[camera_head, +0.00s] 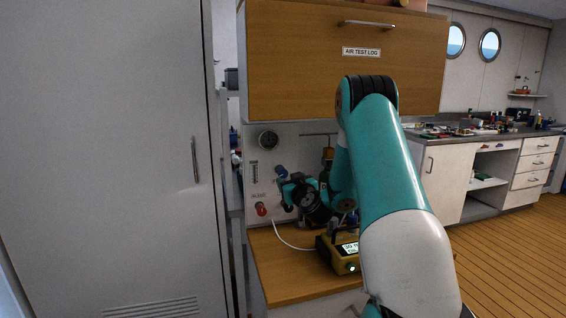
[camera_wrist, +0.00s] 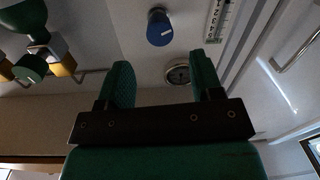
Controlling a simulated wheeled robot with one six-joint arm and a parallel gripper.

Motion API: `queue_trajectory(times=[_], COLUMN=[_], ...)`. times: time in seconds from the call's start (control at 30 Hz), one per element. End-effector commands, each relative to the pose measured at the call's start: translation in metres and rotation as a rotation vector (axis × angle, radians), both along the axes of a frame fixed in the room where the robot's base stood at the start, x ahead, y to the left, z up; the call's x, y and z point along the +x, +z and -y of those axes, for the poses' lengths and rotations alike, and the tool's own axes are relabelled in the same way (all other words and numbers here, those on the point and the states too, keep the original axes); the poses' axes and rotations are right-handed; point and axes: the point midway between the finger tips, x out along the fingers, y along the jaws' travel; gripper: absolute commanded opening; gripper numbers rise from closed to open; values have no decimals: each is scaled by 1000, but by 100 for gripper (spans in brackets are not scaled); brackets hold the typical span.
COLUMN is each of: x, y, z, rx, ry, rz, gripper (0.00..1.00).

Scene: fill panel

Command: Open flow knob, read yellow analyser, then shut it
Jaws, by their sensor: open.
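The blue knob (camera_head: 281,171) is on the pale panel (camera_head: 290,138), beside a small flow scale (camera_head: 254,172). In the wrist view the blue knob (camera_wrist: 160,27) has a white mark on its face and lies beyond my fingertips, not between them. My gripper (camera_head: 285,192) is open and empty in front of the panel, near the knob; its two green fingers also show in the wrist view (camera_wrist: 161,66). The yellow analyser (camera_head: 325,249) sits on the wooden counter below, with a lit display; my arm hides part of it and I cannot read it fully.
A red knob (camera_head: 261,208) is low on the panel, and a round gauge (camera_head: 268,139) is above. A white hose (camera_head: 285,237) runs to the analyser. A wooden cabinet (camera_head: 300,60) overhangs the panel. Green and yellow fittings (camera_wrist: 35,65) are at the wrist view's left.

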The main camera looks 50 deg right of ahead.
Motion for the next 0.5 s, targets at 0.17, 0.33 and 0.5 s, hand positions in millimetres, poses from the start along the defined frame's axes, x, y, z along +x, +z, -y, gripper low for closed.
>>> queue_trajectory(times=[0.17,0.33,0.5], x=[30,52,63], y=[7,3,1], z=[15,27,35], rx=[-2,-1,-1], ry=[3,3,0], rz=[0,-1,0], gripper=[60,60,60])
